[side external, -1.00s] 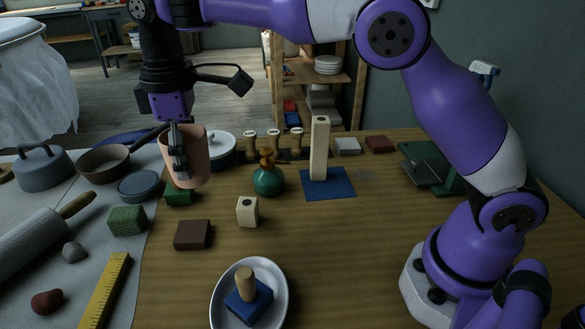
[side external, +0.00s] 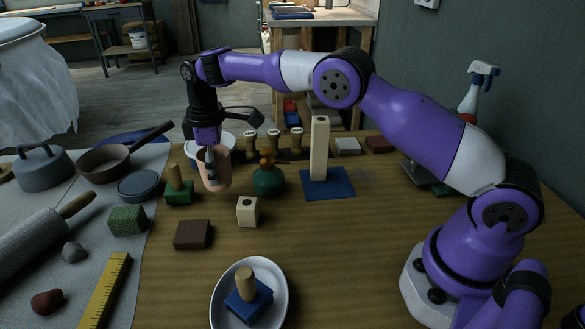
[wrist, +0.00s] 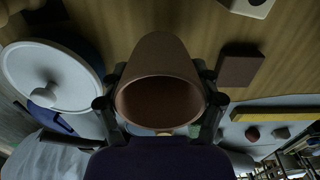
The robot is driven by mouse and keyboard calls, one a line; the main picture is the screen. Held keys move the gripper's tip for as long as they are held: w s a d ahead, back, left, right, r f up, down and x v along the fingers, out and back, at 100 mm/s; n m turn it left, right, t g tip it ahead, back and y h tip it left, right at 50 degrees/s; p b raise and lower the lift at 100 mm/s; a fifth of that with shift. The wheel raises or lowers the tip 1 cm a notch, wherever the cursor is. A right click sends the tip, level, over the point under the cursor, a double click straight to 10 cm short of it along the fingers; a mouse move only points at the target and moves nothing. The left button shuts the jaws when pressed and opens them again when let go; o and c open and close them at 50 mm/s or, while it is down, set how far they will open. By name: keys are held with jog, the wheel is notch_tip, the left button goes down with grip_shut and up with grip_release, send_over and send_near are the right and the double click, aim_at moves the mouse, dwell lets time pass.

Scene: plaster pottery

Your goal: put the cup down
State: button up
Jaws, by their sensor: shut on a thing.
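The cup (side external: 221,172) is terracotta pink and roughly upright in the side view. My gripper (side external: 211,165) is shut on it, with a finger against its near wall. It stands between a green block with a wooden peg (side external: 178,193) and a teal bottle (side external: 269,182), at the far part of the wooden table. I cannot tell whether its base touches the table. In the wrist view the cup (wrist: 158,55) sits between the two fingers of my gripper (wrist: 160,100), its open mouth towards the camera.
A white lidded pot (side external: 229,141) is close behind the cup; it also shows in the wrist view (wrist: 75,85). A cream block (side external: 247,212) and a brown block (side external: 193,235) are nearer. A tall wooden post (side external: 319,150) stands on a blue base. The table's right middle is clear.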

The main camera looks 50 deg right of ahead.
jog(key=shift+f, duration=1.5)
jog(key=o, duration=1.2)
jog(key=shift+f, duration=0.15)
